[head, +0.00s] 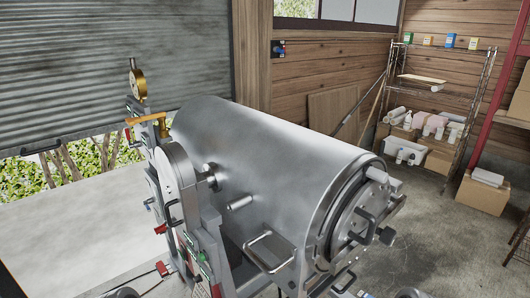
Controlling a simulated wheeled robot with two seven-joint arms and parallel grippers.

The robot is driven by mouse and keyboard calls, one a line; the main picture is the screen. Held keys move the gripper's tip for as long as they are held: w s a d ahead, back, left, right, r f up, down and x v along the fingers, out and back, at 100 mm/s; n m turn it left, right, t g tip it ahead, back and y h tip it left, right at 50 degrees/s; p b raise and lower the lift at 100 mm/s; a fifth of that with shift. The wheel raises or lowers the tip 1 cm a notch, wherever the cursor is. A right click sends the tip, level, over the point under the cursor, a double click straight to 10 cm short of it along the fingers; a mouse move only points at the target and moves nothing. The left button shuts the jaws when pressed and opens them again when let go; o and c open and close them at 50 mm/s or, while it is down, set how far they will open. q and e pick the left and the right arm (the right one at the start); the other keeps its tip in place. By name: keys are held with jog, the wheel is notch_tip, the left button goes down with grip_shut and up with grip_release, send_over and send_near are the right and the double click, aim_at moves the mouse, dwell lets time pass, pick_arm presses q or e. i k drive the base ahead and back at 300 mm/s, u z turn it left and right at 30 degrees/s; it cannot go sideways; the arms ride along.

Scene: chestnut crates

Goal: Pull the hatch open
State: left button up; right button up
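A large brushed-steel cylinder (262,160) lies on its side in the middle of the head view. Its round hatch (347,232) is at the near right end and looks closed against the rim. A dark bar handle (366,227) stands out from the hatch face. The lower part of the hatch is partly hidden by other fittings and the picture's edge. Neither gripper can be made out. Only small dark rounded parts, perhaps mine, show at the bottom edge, so nothing is seen touching the hatch.
A wire shelf (440,110) and a cardboard box (482,194) stand back right. Concrete floor right of the hatch looks clear.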

aim_at(369, 211)
jog(key=k, duration=1)
jog(key=z, duration=1.1)
jog(key=i, duration=0.65)
jog(key=u, duration=0.45)
